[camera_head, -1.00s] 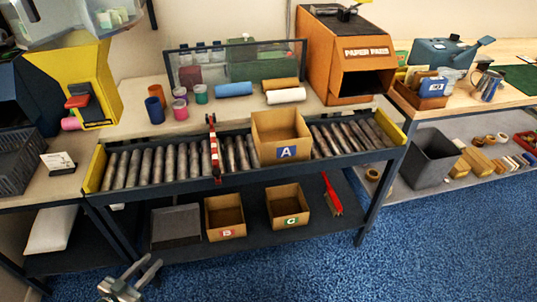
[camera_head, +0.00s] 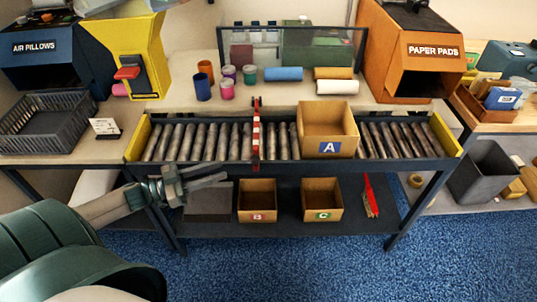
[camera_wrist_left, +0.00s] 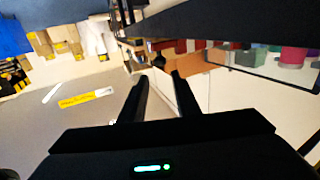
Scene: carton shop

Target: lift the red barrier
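The red barrier (camera_head: 256,135) is a narrow red-and-white striped bar across the roller conveyor (camera_head: 200,142), left of carton A (camera_head: 328,118). Its far end has a dark post, and the bar looks lowered over the rollers. My left gripper (camera_head: 225,171) is in front of the conveyor's front rail, left of and nearer than the barrier, not touching it. In the left wrist view its two fingers (camera_wrist_left: 160,76) are apart with nothing between them. I cannot make out the barrier in that view. My right gripper is not in view.
Cartons B (camera_head: 257,201) and C (camera_head: 322,201) and a red brush (camera_head: 371,195) lie on the lower shelf. Cups and rolls stand behind the conveyor.

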